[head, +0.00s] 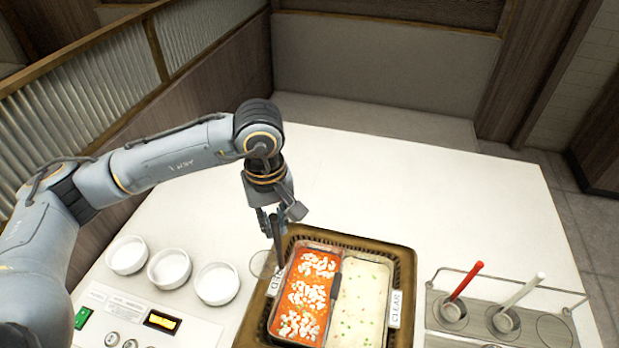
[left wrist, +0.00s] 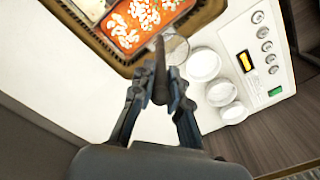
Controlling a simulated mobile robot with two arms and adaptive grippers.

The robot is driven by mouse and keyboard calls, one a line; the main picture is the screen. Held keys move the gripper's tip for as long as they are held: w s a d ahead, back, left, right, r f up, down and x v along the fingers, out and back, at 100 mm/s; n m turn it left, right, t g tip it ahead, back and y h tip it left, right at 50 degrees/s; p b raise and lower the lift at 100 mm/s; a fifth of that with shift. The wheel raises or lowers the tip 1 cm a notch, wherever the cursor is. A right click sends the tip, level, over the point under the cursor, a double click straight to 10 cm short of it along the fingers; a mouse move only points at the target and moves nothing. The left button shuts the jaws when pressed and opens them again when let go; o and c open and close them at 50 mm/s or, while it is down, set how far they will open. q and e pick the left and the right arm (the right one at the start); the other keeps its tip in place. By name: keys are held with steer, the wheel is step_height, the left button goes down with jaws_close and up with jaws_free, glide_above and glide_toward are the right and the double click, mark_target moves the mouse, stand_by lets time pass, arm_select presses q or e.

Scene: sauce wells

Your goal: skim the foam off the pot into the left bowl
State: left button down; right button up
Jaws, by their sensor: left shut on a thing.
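The divided pot (head: 325,248) has red broth with white foam clumps (head: 303,295) in its left half and pale broth with green bits (head: 360,300) in its right. My left gripper (head: 275,215) is shut on a dark, thin handle (head: 278,240), pointing down near the pot's back left corner. The handle also shows in the left wrist view (left wrist: 160,62). A faint grey round shape (head: 262,264) lies beside the pot; I cannot tell whether it is the tool's head or a counter mark. The left bowl (head: 127,254) is white and looks empty. My right gripper is out of view.
Two more white bowls (head: 169,268) (head: 217,283) stand between the left bowl and the pot. A control panel (head: 130,318) is in front of them. A rack (head: 470,330) at right holds a red-handled ladle (head: 466,282) and a white-handled one (head: 523,290). The counter behind the pot is clear.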

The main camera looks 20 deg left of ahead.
arm_select(q)
steer(key=w+d+f+n+p, duration=0.1)
steer(key=w+d+n, duration=0.1)
steer(key=w+n, duration=0.7)
steer(key=w+d+f+n, duration=0.15)
steer(key=w+n, duration=0.35)
steer(key=n, duration=0.9)
step_height(320, 180, down, 14)
steer(key=b, duration=1)
steer(key=shift+d, duration=0.2)
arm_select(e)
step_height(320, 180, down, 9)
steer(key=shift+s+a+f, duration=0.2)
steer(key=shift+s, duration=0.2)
arm_select(q)
steer(key=shift+s+r, duration=0.1)
steer(key=shift+s, duration=0.05)
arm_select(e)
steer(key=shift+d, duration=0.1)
arm_select(q)
steer(key=shift+s, duration=0.1)
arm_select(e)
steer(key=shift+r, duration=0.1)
